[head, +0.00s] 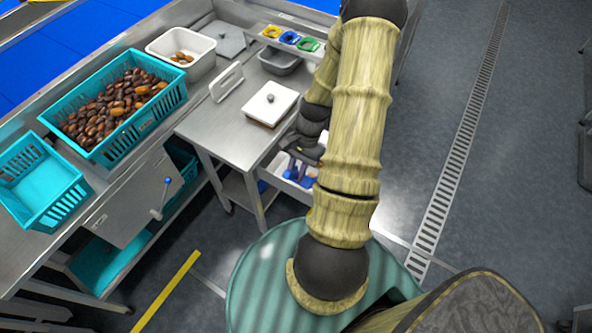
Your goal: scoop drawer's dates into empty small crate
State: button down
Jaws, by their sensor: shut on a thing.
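The small turquoise crate (62,205) is empty and sits on the steel bench at the left. A white drawer (272,176) stands open below the small steel table. My gripper (301,160) is over the drawer, partly hidden by my own arm. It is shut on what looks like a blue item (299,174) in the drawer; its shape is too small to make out. I cannot make out any dates in the drawer.
A larger turquoise crate (173,97) full of dates stands behind the small one. A white tub (190,47) holds a few dates. A white lidded box (270,104) and a grey bin (281,65) are on the table. Grey floor (500,200) is clear at right.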

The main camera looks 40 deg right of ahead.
jog(key=shift+s+d+f+b, duration=0.15)
jog(key=shift+f+b, duration=0.25)
jog(key=shift+f, duration=0.25)
jog(key=shift+f+b, duration=0.65)
jog(key=shift+f, duration=0.05)
jog(key=shift+f+b, duration=1.05)
jog(key=shift+f, duration=0.15)
jog(key=shift+d, duration=0.15)
jog(key=shift+s+a+r, duration=0.15)
jog(key=shift+a, duration=0.25)
jog(key=shift+s+a+r, duration=0.1)
jog(key=shift+a+r, duration=0.05)
jog(key=shift+a, duration=0.25)
jog(key=shift+f, duration=0.15)
